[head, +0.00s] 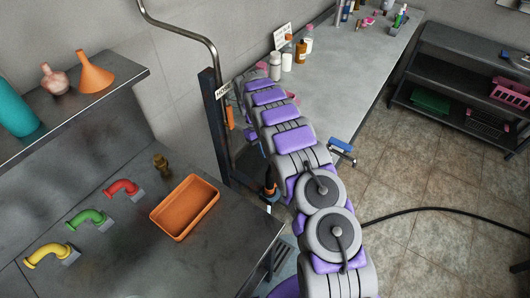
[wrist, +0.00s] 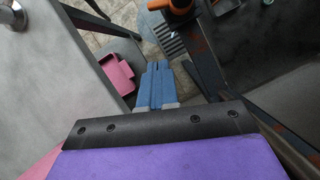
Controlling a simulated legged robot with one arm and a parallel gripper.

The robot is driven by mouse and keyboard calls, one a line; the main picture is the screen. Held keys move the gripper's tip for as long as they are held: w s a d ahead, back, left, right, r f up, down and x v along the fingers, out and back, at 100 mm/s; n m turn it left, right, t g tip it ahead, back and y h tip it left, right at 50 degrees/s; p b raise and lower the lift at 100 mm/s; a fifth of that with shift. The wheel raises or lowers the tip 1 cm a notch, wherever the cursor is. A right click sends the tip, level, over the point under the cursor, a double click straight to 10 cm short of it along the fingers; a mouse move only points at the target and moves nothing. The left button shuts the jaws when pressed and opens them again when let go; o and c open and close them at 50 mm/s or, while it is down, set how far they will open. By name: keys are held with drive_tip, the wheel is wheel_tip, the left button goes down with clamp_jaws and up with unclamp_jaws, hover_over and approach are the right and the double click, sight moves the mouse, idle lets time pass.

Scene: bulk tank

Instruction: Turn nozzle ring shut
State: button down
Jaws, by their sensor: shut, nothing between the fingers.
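My gripper (wrist: 157,68) shows in the wrist view as two blue fingers pressed together with nothing between them. An orange part with a dark end (wrist: 170,6) is at the top edge of the wrist view, beyond and right of the fingertips, apart from them. It may be the nozzle ring; I cannot tell for sure. In the head view a small orange and black fitting (head: 269,188) hangs low beside the dark post labelled HOSE (head: 212,125). An orange piece (head: 229,118) is on the post.
The left steel counter holds an orange tray (head: 185,207) and red (head: 122,188), green (head: 87,218) and yellow (head: 48,255) elbows. A grey table (head: 345,85) with bottles stands behind my arm. A pink bin (wrist: 120,68) is left of my fingers.

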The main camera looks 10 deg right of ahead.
drive_tip(key=s+d+f+b, duration=0.2)
drive_tip(key=s+d+f, duration=0.1)
drive_tip(key=s+f, duration=0.3)
drive_tip(key=shift+f+b, duration=0.4)
drive_tip(key=shift+f, duration=0.05)
drive_tip(key=shift+s+d+m+y+p, duration=0.3)
drive_tip(key=shift+d+m+p, duration=0.1)
drive_tip(key=shift+m+p, duration=0.35)
idle(0.4)
drive_tip(key=shift+s+d+m+t+y+p, duration=0.25)
drive_tip(key=shift+s+m+y+p, duration=0.6)
drive_tip(key=shift+m+p, duration=0.9)
drive_tip(key=shift+s+d+m+t+y+p, duration=0.1)
drive_tip(key=shift+s+d+m+y+p, duration=0.65)
drive_tip(key=shift+m, duration=1.75)
drive_tip(key=shift+s+a+m+t+y+p, duration=0.15)
drive_tip(key=shift+s+m+y+p, duration=0.45)
drive_tip(key=shift+s+m+p, duration=0.9)
drive_tip(key=shift+w+d+m, duration=0.1)
drive_tip(key=shift+w+m, duration=0.3)
drive_tip(key=shift+m, duration=0.3)
